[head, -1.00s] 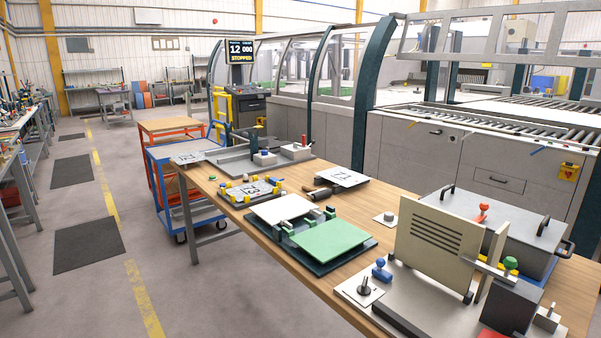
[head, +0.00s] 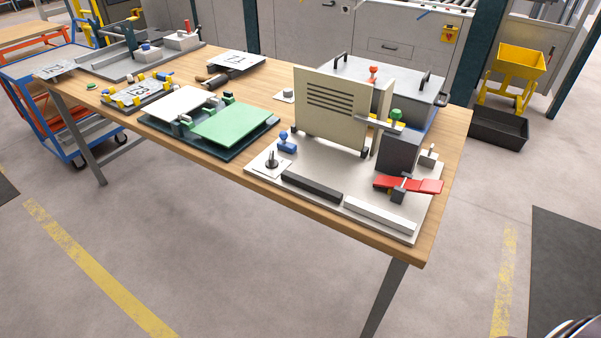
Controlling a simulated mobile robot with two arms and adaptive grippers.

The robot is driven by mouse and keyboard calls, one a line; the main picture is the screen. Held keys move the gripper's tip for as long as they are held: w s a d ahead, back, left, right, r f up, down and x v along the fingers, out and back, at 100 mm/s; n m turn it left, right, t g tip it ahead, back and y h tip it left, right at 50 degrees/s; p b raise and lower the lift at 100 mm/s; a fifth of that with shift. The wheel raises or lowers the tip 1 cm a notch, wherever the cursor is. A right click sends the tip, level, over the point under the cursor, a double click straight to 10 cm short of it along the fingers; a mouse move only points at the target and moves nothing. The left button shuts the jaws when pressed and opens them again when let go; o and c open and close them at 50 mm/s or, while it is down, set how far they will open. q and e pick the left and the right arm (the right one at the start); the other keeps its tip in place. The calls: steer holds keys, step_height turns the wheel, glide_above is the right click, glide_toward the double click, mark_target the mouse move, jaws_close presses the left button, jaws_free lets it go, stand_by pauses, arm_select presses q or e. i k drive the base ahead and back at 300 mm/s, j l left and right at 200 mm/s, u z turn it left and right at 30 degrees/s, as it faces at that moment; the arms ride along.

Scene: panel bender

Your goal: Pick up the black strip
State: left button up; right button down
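The black strip (head: 312,187) is a dark, narrow bar lying flat on the light grey base plate (head: 268,187), along its front edge. A white strip (head: 380,220) lies to its right, roughly in line with it. A blue-knobbed clamp (head: 287,143) and a small pale plate with a dark post (head: 271,162) stand just left of and behind the black strip. Neither gripper can be made out; only a bit of a dark, shiny part shows at the bottom right corner.
The wooden table (head: 222,187) carries a beige vented panel (head: 330,110), a dark block (head: 397,152), a red piece (head: 410,185) and a green plate (head: 235,124). A blue cart (head: 30,75) stands left. Black bin (head: 498,127) at right. Floor before the table is clear.

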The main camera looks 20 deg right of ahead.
mark_target(332, 194)
steer(key=z, duration=1.35)
steer(key=i+j+z, duration=0.1)
steer(key=j, duration=0.2)
steer(key=i+j+z, duration=0.2)
steer(key=j, duration=0.4)
steer(key=i, duration=0.1)
